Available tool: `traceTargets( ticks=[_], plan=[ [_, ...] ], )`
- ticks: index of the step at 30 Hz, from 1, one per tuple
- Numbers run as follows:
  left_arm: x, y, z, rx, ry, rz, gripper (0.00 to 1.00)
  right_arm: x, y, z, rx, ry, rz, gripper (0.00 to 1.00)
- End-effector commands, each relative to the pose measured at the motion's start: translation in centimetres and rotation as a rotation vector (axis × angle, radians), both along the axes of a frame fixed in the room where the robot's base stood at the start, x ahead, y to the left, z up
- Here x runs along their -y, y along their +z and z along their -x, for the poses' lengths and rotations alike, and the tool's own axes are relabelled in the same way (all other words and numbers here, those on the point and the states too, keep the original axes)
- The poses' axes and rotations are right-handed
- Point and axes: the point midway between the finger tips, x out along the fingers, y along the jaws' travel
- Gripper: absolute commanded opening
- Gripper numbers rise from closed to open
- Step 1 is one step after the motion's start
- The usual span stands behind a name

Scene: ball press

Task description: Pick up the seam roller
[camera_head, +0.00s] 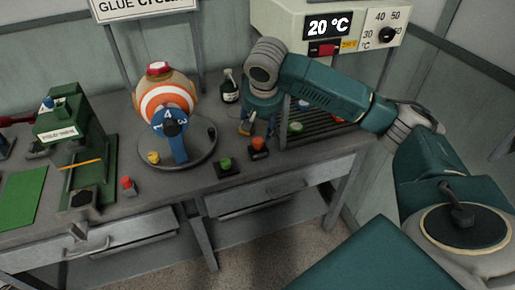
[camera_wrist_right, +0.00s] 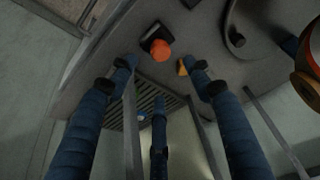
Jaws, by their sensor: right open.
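My right gripper (camera_head: 256,122) reaches down over the back right of the bench, beside the heater-like unit's slatted rack. Its blue fingers are spread apart in the right wrist view (camera_wrist_right: 162,78), with nothing held between them. A small orange-yellow piece (camera_wrist_right: 183,68) shows just beside one fingertip. It may be part of the seam roller, mostly hidden by the finger; I cannot tell for sure. No other roller shows clearly. My left gripper is not in view.
An orange push button (camera_head: 258,146) and a green one (camera_head: 225,164) stand at the bench's front edge. A striped ball (camera_head: 165,100) sits on a round grey plate. A dark bottle (camera_head: 229,88) stands behind. A green press (camera_head: 75,140) is at the left.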

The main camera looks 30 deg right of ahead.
Motion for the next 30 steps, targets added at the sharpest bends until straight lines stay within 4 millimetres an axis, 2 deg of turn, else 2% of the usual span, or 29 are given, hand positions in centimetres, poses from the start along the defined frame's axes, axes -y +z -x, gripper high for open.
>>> traceTargets(
  ticks=[6,14,21,25,30],
  plan=[
    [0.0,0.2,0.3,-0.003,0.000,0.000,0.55,0.7,-3.3,-1.1,-0.004,-0.001,0.001,0.51],
    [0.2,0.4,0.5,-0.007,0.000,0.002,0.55,1.0,-5.3,-1.9,-0.002,0.001,0.002,0.51],
    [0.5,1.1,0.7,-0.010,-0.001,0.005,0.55,1.4,-8.6,-3.1,-0.003,0.000,0.001,0.51],
    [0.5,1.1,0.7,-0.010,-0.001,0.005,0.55,1.6,-9.5,-3.4,-0.001,0.001,0.001,0.51],
    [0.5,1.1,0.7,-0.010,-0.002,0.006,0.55,1.6,-9.6,-3.5,0.000,0.003,0.001,0.51]
  ],
)
